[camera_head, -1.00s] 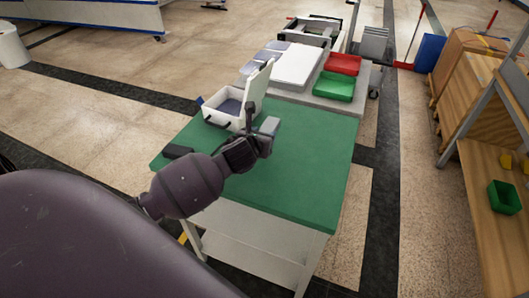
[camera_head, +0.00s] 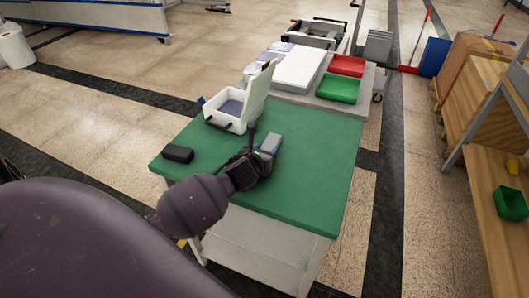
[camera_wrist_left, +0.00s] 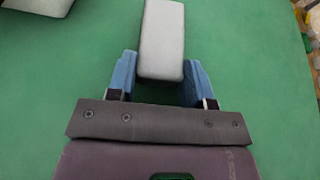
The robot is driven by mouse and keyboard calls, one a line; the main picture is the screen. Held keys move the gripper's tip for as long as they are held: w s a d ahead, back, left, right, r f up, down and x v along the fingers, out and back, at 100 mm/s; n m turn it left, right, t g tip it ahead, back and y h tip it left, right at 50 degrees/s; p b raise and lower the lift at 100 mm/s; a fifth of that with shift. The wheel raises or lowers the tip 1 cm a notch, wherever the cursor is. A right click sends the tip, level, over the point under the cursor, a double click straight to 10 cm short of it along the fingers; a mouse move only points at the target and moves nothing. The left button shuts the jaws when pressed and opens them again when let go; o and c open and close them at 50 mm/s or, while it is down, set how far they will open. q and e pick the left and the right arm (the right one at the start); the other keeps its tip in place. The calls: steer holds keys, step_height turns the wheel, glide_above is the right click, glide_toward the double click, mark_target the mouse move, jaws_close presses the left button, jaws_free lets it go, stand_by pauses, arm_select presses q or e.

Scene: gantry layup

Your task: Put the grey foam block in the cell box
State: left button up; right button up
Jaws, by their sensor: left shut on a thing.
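The grey foam block (camera_head: 271,143) is a pale, smooth bar at my left gripper (camera_head: 262,154), to the right and front of the cell box. In the left wrist view the block (camera_wrist_left: 162,38) sticks out forward from between the blue fingers of the left gripper (camera_wrist_left: 160,80), which is shut on it. I cannot tell how high the block is above the green mat. The cell box (camera_head: 216,119) is white, with a grey-blue interior and its lid (camera_head: 261,90) standing open on its right side. My right gripper is not in view.
The green table top (camera_head: 318,180) is clear to the right and front. A black object (camera_head: 178,153) lies at its left edge. Behind stand a red bin (camera_head: 346,66), a green bin (camera_head: 338,88) and a white slab (camera_head: 300,68). A shelf stands at the right.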

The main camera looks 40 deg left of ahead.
arm_select(q)
steer(key=o, duration=0.9)
